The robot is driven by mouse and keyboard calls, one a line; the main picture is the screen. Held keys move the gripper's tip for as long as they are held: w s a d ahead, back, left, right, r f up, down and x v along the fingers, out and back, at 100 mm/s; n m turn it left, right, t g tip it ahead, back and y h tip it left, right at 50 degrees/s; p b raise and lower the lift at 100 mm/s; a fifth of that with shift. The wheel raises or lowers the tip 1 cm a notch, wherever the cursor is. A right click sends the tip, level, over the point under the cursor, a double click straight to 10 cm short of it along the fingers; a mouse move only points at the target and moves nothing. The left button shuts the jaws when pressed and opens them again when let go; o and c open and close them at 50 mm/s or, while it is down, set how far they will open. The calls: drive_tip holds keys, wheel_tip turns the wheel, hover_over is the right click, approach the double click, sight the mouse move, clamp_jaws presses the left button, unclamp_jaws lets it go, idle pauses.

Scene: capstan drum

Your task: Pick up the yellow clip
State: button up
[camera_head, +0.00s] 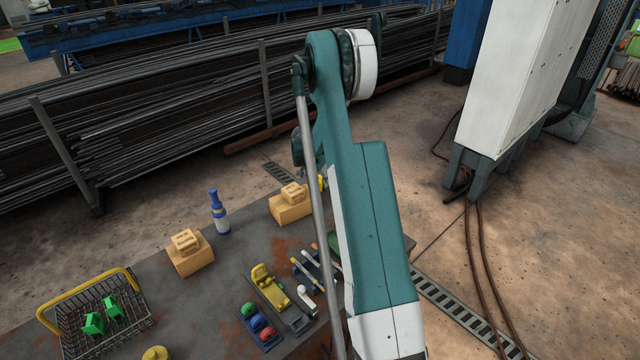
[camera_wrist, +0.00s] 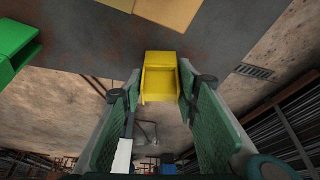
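The yellow clip (camera_wrist: 160,72) is a small boxy piece with a hollow side. In the wrist view it lies between the tips of my gripper (camera_wrist: 159,80), near the edge of the dark table. The green-padded fingers are spread apart, one on each side of it. A narrow gap shows at the left finger; whether the right finger touches it I cannot tell. In the head view my arm hides the gripper, and only a bit of yellow (camera_head: 322,182) shows beside the arm.
The dark table (camera_head: 190,300) holds cardboard boxes (camera_head: 290,207), a blue-and-white bottle (camera_head: 219,212), a wire basket (camera_head: 105,315) with green pieces, and trays of tools (camera_head: 275,297). In the wrist view a green piece (camera_wrist: 14,45) lies left of the clip. Bare table surrounds the bottle.

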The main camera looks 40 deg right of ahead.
sight(320, 176)
drive_tip(key=shift+c, duration=1.4)
drive_tip(key=shift+r, duration=0.1)
drive_tip(key=shift+r, duration=4.9)
